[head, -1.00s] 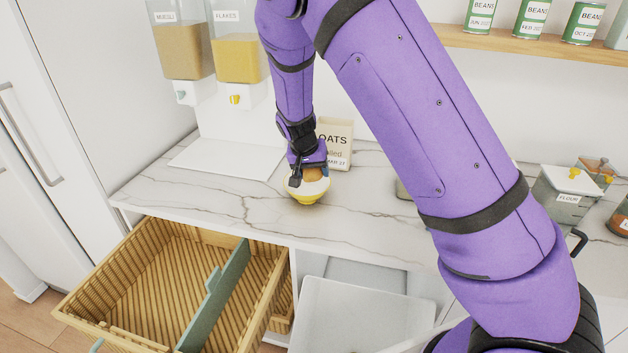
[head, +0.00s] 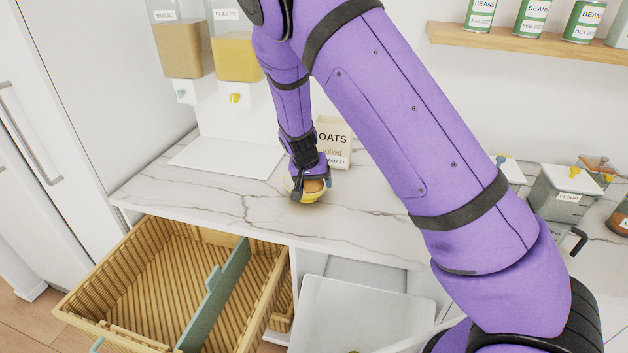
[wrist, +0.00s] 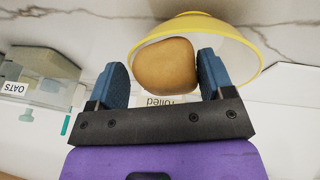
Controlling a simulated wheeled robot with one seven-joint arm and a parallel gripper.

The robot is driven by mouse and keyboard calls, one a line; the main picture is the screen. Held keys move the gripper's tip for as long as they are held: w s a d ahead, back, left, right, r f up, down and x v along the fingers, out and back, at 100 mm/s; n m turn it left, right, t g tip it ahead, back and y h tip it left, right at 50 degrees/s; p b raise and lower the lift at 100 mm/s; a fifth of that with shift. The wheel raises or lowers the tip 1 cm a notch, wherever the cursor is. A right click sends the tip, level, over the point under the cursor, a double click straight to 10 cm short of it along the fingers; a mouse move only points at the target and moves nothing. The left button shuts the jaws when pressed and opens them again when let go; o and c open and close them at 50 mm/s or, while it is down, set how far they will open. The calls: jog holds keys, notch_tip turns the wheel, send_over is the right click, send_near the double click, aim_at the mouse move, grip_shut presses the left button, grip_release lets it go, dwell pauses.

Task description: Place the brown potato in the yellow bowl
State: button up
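The brown potato (wrist: 165,66) sits between the two blue finger pads of my gripper (wrist: 163,76) in the wrist view, with little or no gap at either side. It looks held. The yellow bowl (wrist: 240,48) lies right behind the potato in that view, its rim curving around it. In the head view my gripper (head: 311,184) is low over the yellow bowl (head: 303,198) on the marble counter, with the potato (head: 314,186) at its mouth. The gripper hides much of the bowl's rim. Whether the potato touches the bowl's inside cannot be told.
An oats box (head: 334,142) stands just behind the bowl. A white board (head: 228,157) lies to the left below the cereal dispensers (head: 238,52). An open wooden drawer (head: 150,278) juts out below the counter.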

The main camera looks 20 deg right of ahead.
jog(key=shift+o, duration=0.7)
jog(key=shift+r, duration=0.2)
jog(key=v, duration=1.2)
jog(key=shift+r, duration=0.3)
